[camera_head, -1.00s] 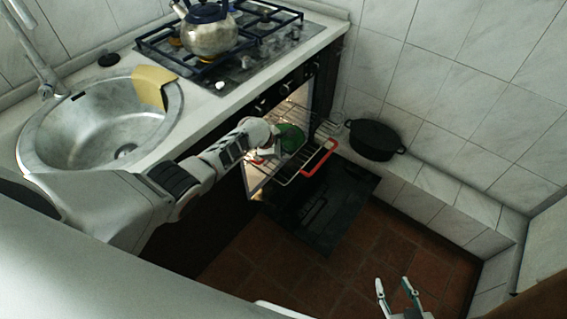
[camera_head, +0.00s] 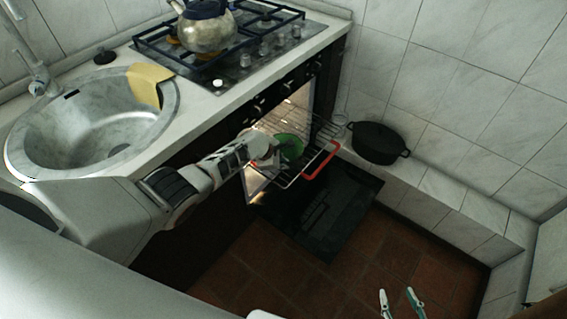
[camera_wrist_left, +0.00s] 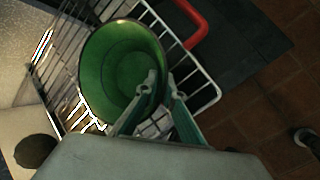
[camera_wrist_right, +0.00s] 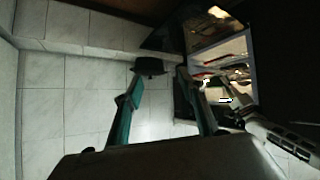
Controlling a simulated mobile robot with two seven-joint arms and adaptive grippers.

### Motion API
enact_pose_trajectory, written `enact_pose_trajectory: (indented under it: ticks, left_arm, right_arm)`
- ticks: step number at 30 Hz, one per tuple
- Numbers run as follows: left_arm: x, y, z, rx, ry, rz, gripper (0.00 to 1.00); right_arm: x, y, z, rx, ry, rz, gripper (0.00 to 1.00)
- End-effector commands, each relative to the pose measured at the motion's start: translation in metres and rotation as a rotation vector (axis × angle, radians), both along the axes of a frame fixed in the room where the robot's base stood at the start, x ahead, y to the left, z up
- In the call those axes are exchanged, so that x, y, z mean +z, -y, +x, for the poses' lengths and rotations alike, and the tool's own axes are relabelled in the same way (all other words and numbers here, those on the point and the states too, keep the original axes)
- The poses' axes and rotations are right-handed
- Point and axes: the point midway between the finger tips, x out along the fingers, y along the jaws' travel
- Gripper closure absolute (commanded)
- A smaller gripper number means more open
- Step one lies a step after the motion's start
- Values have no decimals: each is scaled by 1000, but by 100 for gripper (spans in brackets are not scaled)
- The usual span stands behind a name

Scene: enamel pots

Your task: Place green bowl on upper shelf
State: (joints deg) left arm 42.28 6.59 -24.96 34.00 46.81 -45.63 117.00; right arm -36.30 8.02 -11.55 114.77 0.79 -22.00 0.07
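The green bowl (camera_head: 291,146) is at the wire rack (camera_head: 300,172) that sticks out of the open oven; I cannot tell whether it touches the rack. In the left wrist view the bowl (camera_wrist_left: 108,62) faces up toward the camera. My left gripper (camera_wrist_left: 162,82) straddles the bowl's rim, one finger inside and one outside, and looks closed on its wall. In the head view my left gripper (camera_head: 272,150) is at the bowl's left side. My right gripper (camera_head: 400,296) is open and empty over the floor, fingers apart in the right wrist view (camera_wrist_right: 163,90).
A red grip (camera_head: 322,160) is on the rack's front edge. The oven door (camera_head: 320,212) hangs open below. A black pot (camera_head: 377,142) stands on the tiled ledge to the right. A kettle (camera_head: 207,32) is on the stove. Brown floor is clear in front.

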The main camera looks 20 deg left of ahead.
Motion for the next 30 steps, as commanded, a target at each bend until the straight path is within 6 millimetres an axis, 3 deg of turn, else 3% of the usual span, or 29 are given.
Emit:
enact_pose_trajectory:
  ticks: [14,30]
  left_arm:
    - [7,-1,0,2,2,0,79]
    - [70,-16,-34,0,2,-1,79]
  right_arm:
    - [2,-2,0,3,-1,3,60]
    - [59,-7,-3,1,-1,25,60]
